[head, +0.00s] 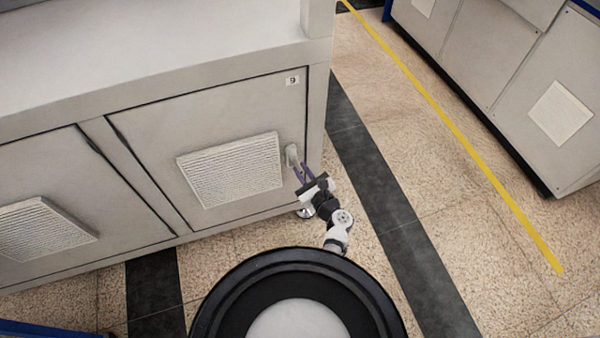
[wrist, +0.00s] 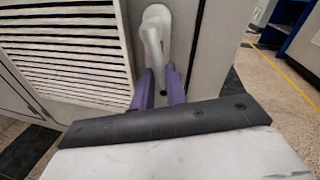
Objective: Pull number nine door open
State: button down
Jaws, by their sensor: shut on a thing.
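The number nine door (head: 150,130) is a grey cabinet panel with a small "9" label (head: 292,81) at its upper right and a white louvred vent (head: 230,170). It looks closed, flush with the cabinet front. Its pale lever handle (head: 291,154) is at the right edge and points downward. In the wrist view the handle (wrist: 154,45) hangs down between the purple fingers. My gripper (head: 304,172) is at the handle, with its fingers (wrist: 161,82) shut on the lower part of the lever. The fingertips partly hide the handle's end.
Another cabinet door with a vent (head: 42,230) is at the left. A further row of grey cabinets (head: 490,60) stands at the upper right. The speckled floor between them is clear, with a dark strip (head: 375,180) and a yellow line (head: 460,137).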

jog(key=shift+w+d+r+n+h+b, duration=0.15)
jog(key=shift+d+r+n+h+b, duration=0.5)
jog(key=shift+n, duration=1.4)
jog(key=shift+w+d+r+n+h+b, duration=0.3)
jog(key=shift+r+n, duration=0.55)
jog(key=shift+n, duration=1.15)
jog(key=shift+w+d+r+n+h+b, duration=0.1)
jog(key=shift+d+r+n+h+b, duration=0.5)
jog(key=shift+n, duration=1.45)
jog(key=shift+a+r, duration=0.2)
